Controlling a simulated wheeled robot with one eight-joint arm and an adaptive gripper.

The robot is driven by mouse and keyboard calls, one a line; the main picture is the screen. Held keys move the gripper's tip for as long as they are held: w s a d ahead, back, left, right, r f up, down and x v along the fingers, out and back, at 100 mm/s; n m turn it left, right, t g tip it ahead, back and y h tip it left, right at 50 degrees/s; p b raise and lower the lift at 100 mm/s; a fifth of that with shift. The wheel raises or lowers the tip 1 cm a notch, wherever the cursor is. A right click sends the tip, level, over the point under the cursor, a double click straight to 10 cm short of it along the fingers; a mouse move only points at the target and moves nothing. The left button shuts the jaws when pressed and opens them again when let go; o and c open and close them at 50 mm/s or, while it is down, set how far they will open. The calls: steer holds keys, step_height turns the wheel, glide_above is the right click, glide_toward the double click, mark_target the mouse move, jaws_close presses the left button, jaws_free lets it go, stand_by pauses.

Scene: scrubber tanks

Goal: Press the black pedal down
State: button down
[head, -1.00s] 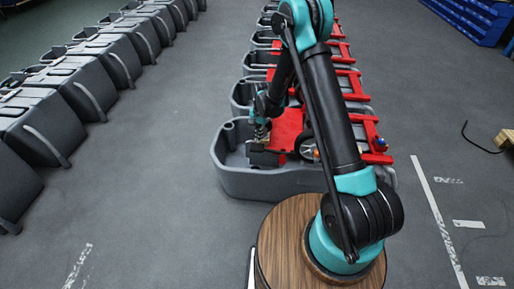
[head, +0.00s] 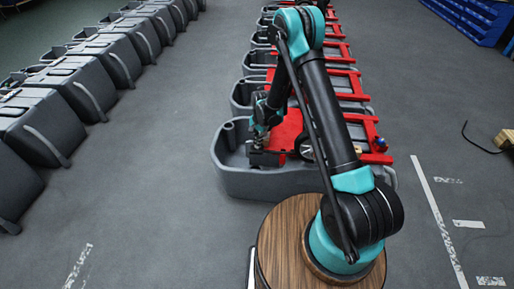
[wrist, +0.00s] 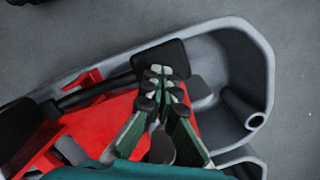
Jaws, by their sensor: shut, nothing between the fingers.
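The black pedal (wrist: 172,53) is a dark, rounded rectangular pad on a black bar, at the upper middle of the wrist view. It sits inside the nearest grey scrubber tank (head: 235,175), beside a red frame (head: 286,130). In the head view the pedal (head: 264,158) shows as a small dark block just below my gripper (head: 258,145). My gripper (wrist: 161,71) is shut and empty, and its fingertips overlap the pedal's lower edge in the wrist view. I cannot tell whether they touch it. The fingers hide part of the pad and bar.
More grey tanks with red frames (head: 345,82) stand in a row behind the nearest one. A row of dark grey tank covers (head: 85,85) stands at the left. Blue racks (head: 475,20) and a wooden block (head: 503,139) are at the right. The floor between the rows is clear.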

step_height(320, 180, down, 3)
steer(key=shift+r, duration=0.2)
steer(key=shift+w+d+r, duration=0.3)
steer(key=shift+w+d, duration=0.15)
steer(key=shift+w, duration=0.2)
steer(key=shift+w+d+r, duration=0.25)
steer(key=shift+w+d, duration=0.15)
steer(key=shift+w, duration=0.2)
steer(key=shift+r, duration=0.1)
step_height(320, 180, up, 12)
steer(key=w, duration=0.1)
steer(key=shift+d, duration=0.35)
